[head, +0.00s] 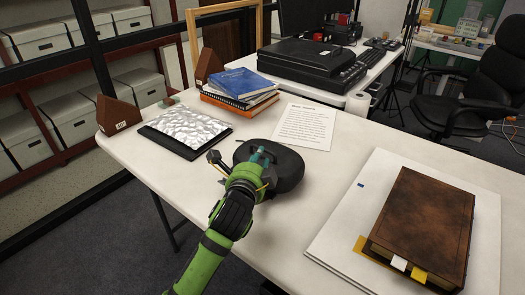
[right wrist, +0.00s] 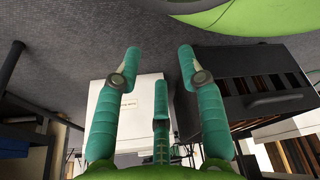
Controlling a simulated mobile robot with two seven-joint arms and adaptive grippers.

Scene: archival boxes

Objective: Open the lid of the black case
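The black case (head: 289,172) is a rounded, soft-looking dark case lying on the white table, and its lid looks shut. My left gripper (head: 262,157) reaches over the case from the front left, its teal fingers at the top of the case and hiding part of it. Whether they touch the case, and how far they are spread, I cannot tell. My right gripper (right wrist: 160,70) shows only in the right wrist view, with its teal fingers wide apart and nothing between them.
Behind the case lie a printed sheet (head: 304,126) and stacked books (head: 240,88). A silvery sheet on a dark folder (head: 186,131) lies left. A thick brown book (head: 424,222) rests on a white board (head: 345,230) at right. Bare table separates case and board.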

